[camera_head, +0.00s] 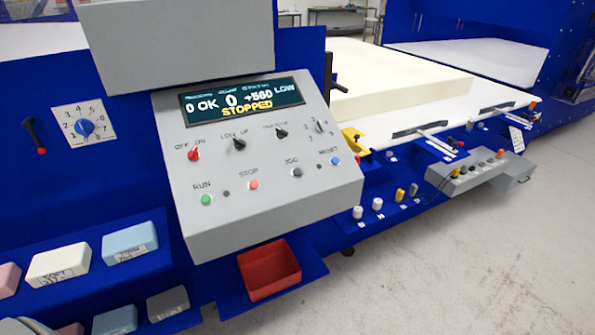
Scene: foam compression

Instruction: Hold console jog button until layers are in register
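The grey console (262,155) stands in the middle of the view with its sloped panel facing me. Its dark display (243,99) shows "0 OK", "0", "+560", "LOW" and "STOPPED". The dark jog button (297,173), labelled JOG, is in the lower row, between the red STOP button (254,185) and the blue RESET button (336,161). A green RUN button (206,199) is at the left of that row. Cream foam layers (400,88) lie on the machine bed behind the console. Neither of my grippers is in view, and nothing visible touches the jog button.
A red bin (268,272) sits below the console. Foam samples (130,243) lie on blue shelves at lower left. A dial (84,127) is on the left wall. A second control box (480,168) juts out at right. The floor at lower right is clear.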

